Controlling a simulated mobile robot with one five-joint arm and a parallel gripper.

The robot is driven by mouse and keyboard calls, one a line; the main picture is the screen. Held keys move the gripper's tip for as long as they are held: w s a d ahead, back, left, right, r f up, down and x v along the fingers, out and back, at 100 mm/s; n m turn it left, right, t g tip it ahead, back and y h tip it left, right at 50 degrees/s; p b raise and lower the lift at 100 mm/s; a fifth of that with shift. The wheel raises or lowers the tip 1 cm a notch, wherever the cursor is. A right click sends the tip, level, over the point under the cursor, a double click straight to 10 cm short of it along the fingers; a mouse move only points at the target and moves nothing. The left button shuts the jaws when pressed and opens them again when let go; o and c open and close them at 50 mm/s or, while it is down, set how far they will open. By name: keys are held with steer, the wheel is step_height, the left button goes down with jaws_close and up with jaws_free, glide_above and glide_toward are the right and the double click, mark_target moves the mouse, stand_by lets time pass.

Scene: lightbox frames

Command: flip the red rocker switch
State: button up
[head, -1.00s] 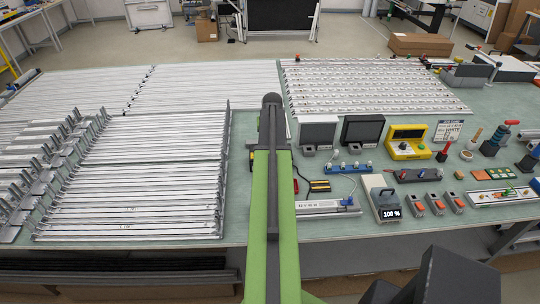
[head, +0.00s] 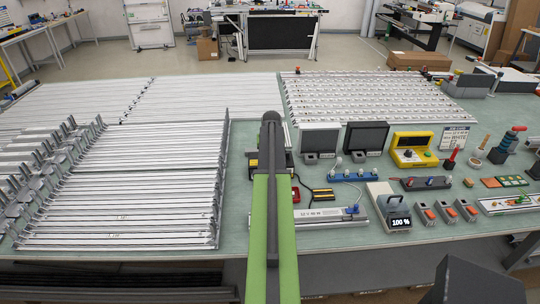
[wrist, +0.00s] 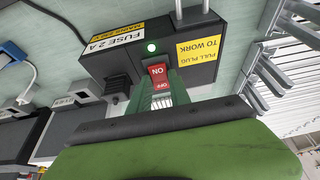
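The red rocker switch (wrist: 158,74) shows in the wrist view on the face of a black box (wrist: 117,65). Its upper part reads ON and its lower part OFF.
The box carries yellow labels, one reading PULL PLUG TO WORK (wrist: 200,47). Metal rails (head: 130,180) lie left of my arm. A black-and-yellow device (head: 322,194), monitors (head: 366,137) and a meter (head: 390,208) stand to the right.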

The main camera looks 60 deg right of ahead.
jaws_close()
steer(key=shift+w+d+r+g+y+p, duration=0.3)
steer(key=shift+y+p, duration=0.2)
steer(key=shift+p, duration=0.2)
steer(key=shift+w+d+f+g+y, duration=0.2)
steer(key=shift+d+g+y, duration=0.1)
steer(key=shift+g+y, duration=0.4)
steer(key=shift+s+a+f+g+y, duration=0.15)
steer(key=shift+g+y, duration=0.25)
steer(key=shift+y, duration=0.5)
steer(key=o, duration=0.7)
jaws_free()
steer(key=shift+p, duration=0.3)
